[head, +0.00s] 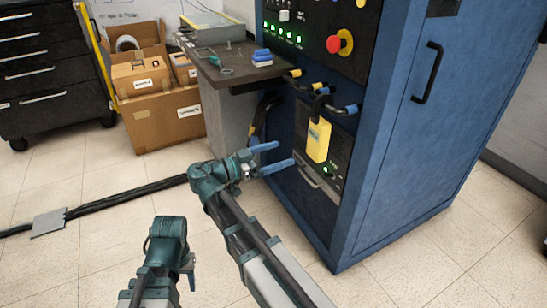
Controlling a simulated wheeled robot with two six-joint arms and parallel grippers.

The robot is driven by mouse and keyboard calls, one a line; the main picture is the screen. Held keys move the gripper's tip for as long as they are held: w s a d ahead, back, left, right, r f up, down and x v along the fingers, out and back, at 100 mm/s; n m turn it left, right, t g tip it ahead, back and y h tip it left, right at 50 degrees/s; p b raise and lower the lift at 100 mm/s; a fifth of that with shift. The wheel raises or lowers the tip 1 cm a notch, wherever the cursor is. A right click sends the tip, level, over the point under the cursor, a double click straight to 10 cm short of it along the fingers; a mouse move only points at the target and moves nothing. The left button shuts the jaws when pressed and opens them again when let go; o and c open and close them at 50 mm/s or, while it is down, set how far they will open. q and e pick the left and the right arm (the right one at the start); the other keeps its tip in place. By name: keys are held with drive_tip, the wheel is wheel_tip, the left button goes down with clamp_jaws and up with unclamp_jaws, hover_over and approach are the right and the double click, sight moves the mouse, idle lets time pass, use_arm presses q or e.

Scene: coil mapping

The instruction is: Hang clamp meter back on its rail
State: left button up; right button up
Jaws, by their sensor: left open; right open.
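The yellow clamp meter (318,141) hangs upright against the front of the blue cabinet. Its dark jaw (319,103) is at the middle one of the black cables with blue and yellow bands; I cannot tell whether it closes around the cable. My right gripper (279,156) is open and empty. Its two blue fingers point toward the cabinet, left of the meter and apart from it. My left gripper (189,266) is low at the left, far from the meter, with its fingers mostly hidden. I cannot make out the rail with certainty.
The blue cabinet (402,150) has a red knob (336,44) and lit green lamps. A dark shelf (243,72) with tools juts out at its left. Cardboard boxes (160,118) and a drawer cart (45,65) stand behind. A thick cable (125,196) crosses the otherwise open floor.

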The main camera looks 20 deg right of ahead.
sight(314, 134)
drive_tip(key=d, duration=0.9)
drive_tip(key=w+d, duration=0.1)
drive_tip(key=d, duration=0.3)
drive_tip(key=shift+d+f, duration=0.15)
drive_tip(key=shift+d, duration=0.2)
drive_tip(key=c, duration=1.5)
drive_tip(key=shift+r+p, duration=1.55)
drive_tip(key=shift+r, duration=0.15)
drive_tip(key=shift+s+a, duration=0.15)
drive_tip(key=shift+a, duration=1.7)
drive_tip(key=shift+s+a, duration=0.15)
drive_tip(key=shift+a, duration=1.7)
